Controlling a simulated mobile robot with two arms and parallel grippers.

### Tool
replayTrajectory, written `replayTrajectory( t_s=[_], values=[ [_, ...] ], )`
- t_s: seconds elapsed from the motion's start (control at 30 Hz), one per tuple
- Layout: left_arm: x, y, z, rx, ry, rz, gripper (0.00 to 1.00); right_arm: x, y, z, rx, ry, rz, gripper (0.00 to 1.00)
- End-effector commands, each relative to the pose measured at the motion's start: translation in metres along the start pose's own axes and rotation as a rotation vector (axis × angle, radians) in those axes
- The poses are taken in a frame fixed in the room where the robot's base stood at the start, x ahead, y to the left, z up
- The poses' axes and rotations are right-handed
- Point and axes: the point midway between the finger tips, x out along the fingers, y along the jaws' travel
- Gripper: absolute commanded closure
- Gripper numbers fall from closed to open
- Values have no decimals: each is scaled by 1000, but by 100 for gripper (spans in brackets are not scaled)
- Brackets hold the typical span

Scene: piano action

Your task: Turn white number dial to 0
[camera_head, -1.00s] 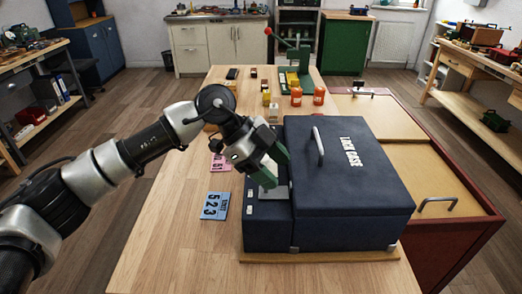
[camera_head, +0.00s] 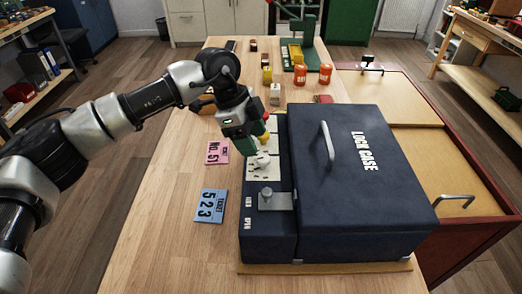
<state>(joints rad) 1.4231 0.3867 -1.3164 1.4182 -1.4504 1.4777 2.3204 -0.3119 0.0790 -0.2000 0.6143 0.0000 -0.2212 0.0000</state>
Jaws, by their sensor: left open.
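The dark blue lock case (camera_head: 363,213) stands closed on the wooden table. A white panel (camera_head: 262,143) is set in the strip on its left side. A small white dial (camera_head: 262,160) is on this panel, partly hidden by my gripper; its number cannot be read. My left gripper (camera_head: 256,145) is over the panel, right by the white dial, with its green fingers pointing down. Whether it touches the dial cannot be told. A yellow and a red part show beside the fingers. A grey metal latch plate (camera_head: 275,201) sits nearer on the strip. My right gripper is not in view.
A blue card reading 523 (camera_head: 210,205) and a pink card (camera_head: 217,152) lie left of the case. Orange jars (camera_head: 325,74), small blocks and a green press (camera_head: 300,48) stand behind it. The table's front left is bare.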

Motion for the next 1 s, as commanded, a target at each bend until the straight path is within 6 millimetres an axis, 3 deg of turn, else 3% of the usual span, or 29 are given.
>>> replayTrajectory(
  t_s=[0.1, 0.3, 0.7, 1.0],
  values=[
    [22, 0, -1, 0, 1, 2, 41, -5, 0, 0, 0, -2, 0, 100],
    [47, 0, -1, 0, 1, 1, 41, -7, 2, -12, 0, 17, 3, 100],
    [54, 0, 0, 0, 1, -1, 42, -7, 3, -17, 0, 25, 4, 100],
    [54, 0, 0, 0, 1, -1, 88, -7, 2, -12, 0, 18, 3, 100]
  ],
)
